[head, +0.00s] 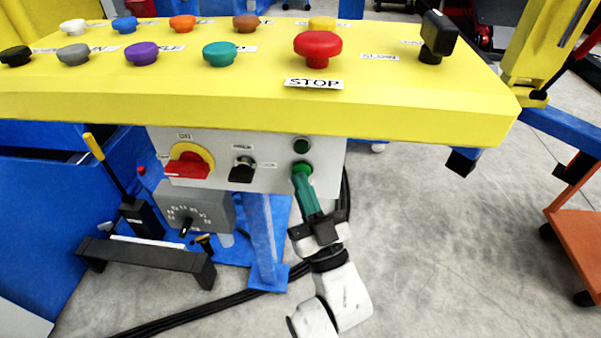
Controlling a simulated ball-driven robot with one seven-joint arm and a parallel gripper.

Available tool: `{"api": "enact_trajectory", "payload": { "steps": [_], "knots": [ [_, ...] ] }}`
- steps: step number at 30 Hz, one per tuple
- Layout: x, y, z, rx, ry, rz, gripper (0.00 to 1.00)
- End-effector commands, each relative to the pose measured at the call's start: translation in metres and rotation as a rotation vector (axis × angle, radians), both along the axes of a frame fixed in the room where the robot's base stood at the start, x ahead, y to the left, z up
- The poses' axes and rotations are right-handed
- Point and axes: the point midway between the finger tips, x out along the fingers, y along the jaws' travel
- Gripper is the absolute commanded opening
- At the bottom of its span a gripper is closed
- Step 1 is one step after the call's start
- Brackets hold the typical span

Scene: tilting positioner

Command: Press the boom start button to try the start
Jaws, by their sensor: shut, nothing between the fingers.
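A grey control panel (218,180) hangs under the front edge of the yellow console. On its right side sit a dark green round button or lamp (301,146) and, below it, a brighter green round button (302,168). I cannot read a label that tells which is the boom start button. My gripper (300,177) comes up from below with its long green fingers shut and empty. The fingertips overlap the lower edge of the brighter green button. I cannot tell whether they touch it or press it in.
The yellow console (200,105) overhangs the panel, with several coloured knobs and a red STOP button (317,47) on top. Left on the panel are a red rotary switch (187,168) and a black selector (242,170). A blue post (261,240) stands left of my arm.

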Motion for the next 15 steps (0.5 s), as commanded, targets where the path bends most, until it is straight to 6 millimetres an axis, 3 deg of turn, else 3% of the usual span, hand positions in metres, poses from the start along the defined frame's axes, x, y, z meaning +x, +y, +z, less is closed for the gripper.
{"api": "enact_trajectory", "payload": {
  "steps": [15],
  "knots": [
    [-0.017, 0.000, 0.000, 0.001, 0.000, 0.001, 0.00]
  ]
}}
